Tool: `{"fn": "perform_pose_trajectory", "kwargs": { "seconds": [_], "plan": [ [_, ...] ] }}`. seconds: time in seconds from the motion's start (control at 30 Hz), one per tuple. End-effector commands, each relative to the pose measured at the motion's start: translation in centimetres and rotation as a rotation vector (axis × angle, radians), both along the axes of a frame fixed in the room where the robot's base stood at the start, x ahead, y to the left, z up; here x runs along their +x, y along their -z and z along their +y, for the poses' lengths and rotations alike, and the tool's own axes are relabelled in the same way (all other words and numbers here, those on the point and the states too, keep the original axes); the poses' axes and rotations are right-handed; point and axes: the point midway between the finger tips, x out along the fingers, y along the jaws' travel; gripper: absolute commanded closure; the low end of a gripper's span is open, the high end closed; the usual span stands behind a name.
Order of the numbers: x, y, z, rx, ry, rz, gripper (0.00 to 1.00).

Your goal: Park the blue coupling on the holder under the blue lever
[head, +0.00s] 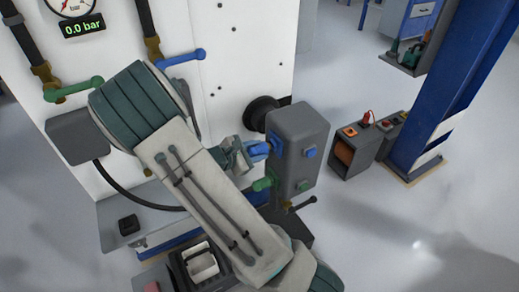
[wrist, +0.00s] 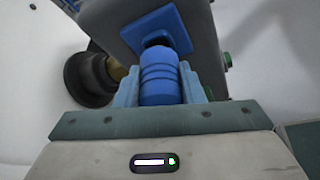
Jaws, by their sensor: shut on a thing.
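The blue coupling (head: 258,149) is at the left face of a grey block (head: 305,140). In the wrist view, the blue coupling (wrist: 160,78) stands between my two fingers, its far end at a blue square plate (wrist: 156,35) on the block; it looks seated there. My gripper (head: 246,153) is shut on the coupling, and in the wrist view my gripper (wrist: 160,88) has a finger on each side of it. The blue lever (head: 181,58) is on the white panel at upper left. The holder under it is not visible; my arm covers that area.
A green coupling (head: 262,185) sits on the block just below the blue one. A black round fitting (head: 262,113) projects behind the block.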

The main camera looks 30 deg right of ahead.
Motion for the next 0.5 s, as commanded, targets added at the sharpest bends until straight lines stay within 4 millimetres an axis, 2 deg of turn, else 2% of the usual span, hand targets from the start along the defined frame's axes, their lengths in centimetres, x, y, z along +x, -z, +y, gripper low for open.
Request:
{"fn": "perform_pose_trajectory", "kwargs": {
  "seconds": [0.5],
  "plan": [
    [-0.1,0.0,1.5,0.000,0.001,0.000,0.92]
  ]
}}
